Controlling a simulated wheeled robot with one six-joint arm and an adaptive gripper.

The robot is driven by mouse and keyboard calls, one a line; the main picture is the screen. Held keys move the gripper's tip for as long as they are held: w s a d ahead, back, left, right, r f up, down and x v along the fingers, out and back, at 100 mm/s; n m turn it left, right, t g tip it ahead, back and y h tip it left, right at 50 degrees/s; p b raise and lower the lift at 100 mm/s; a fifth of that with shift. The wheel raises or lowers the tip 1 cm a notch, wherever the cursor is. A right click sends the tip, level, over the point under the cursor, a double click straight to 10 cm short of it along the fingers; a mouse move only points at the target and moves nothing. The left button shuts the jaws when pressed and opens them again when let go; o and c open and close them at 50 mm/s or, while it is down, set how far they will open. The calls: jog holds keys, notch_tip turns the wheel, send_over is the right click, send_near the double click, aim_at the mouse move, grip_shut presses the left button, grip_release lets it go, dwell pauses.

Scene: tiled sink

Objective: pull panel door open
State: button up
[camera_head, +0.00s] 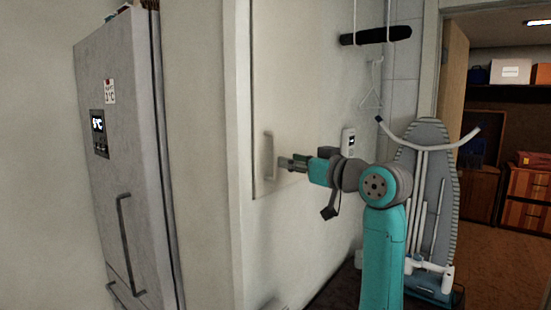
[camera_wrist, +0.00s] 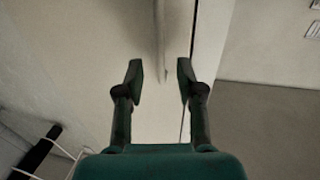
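The panel door (camera_head: 300,90) is a pale, flat door that looks shut in the head view. Its vertical bar handle (camera_head: 269,156) is near its left edge. My gripper (camera_head: 284,162) is level with the handle, just to its right, with its fingers pointing at it. In the wrist view my gripper (camera_wrist: 160,72) is open, with nothing between its pads. The pale handle (camera_wrist: 162,40) shows ahead, in line with the gap between the fingertips. The door's edge shows as a dark line to its right. I cannot tell if the fingers touch the handle.
A grey fridge (camera_head: 125,150) stands at the left. A black rod (camera_head: 375,36) hangs above my arm; it also shows in the wrist view (camera_wrist: 38,150). An ironing board (camera_head: 428,190) stands at the right, beside an open doorway with a wooden drawer unit (camera_head: 527,195) beyond.

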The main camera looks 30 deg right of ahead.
aim_at(275, 175)
jog(key=w, duration=0.4)
jog(key=w+a, duration=0.1)
jog(key=w, duration=0.1)
jog(key=shift+w, duration=0.3)
grip_shut()
